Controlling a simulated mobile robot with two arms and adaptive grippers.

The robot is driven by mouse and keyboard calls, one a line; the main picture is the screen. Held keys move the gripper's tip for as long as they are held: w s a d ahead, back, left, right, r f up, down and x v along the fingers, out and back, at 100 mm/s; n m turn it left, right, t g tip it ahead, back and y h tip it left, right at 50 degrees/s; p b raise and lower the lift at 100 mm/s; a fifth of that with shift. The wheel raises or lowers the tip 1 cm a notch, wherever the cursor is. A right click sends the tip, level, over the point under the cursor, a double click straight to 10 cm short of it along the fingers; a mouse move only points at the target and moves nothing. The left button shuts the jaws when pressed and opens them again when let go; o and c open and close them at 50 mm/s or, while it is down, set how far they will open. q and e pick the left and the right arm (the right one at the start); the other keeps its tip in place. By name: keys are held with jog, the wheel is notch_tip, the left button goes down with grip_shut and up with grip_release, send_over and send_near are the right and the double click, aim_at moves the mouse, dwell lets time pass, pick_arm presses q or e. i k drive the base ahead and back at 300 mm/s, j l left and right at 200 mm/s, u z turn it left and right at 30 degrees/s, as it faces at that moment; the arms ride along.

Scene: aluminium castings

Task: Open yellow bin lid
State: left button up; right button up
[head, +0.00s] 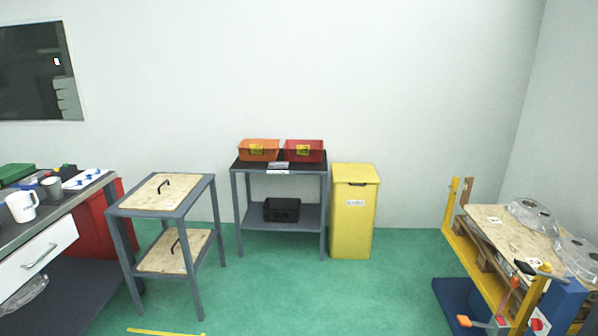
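The yellow bin (352,225) stands upright on the green floor against the far wall, just right of the dark table. Its yellow lid (355,174) lies flat and closed on top. A white label (355,203) is on its front, and a small dark mark shows near the lid's front edge. Neither of my grippers is in the head view.
The dark table (280,170) holds an orange bin (259,150) and a red bin (304,151). A grey cart (200,194) with wooden boards stands left of it. A yellow-framed trolley with castings (531,216) is at the right. The floor before the yellow bin (330,295) is clear.

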aim_at(342, 173)
jog(key=i, duration=2.3)
